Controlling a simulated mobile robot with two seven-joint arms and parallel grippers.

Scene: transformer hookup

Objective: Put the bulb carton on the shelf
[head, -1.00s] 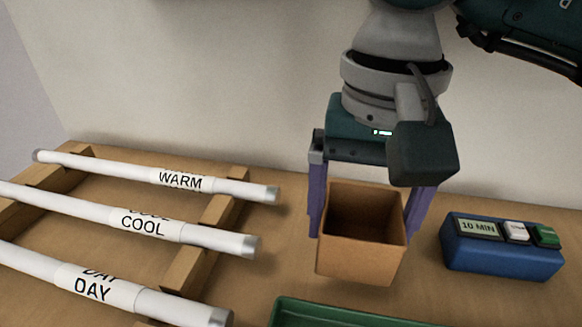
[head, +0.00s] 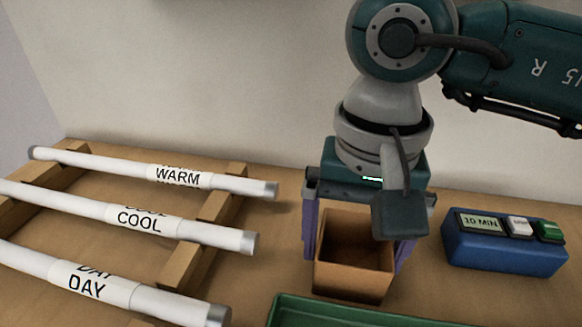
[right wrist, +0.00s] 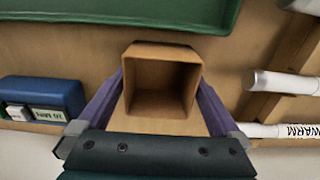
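The bulb carton (head: 352,280) is an open-topped, empty brown box in front of my right gripper's palm. My right gripper (head: 355,245) points down with its purple fingers on two opposite sides of the carton, shut on it. In the right wrist view, the carton (right wrist: 160,118) sits between the fingers (right wrist: 162,88), which touch its sides, and its open mouth faces the camera. I cannot tell whether its bottom touches the table. No shelf is clearly recognisable; only a dark edge (head: 200,2) shows at the top of the head view. My left gripper is not in view.
A green tray (head: 340,312) lies just in front of the carton. A blue timer box (head: 503,252) reading 10 MIN stands to its right. On the left, white tubes (head: 170,228) marked WARM, COOL and DAY rest on a wooden rack (head: 195,245). A plain wall stands behind.

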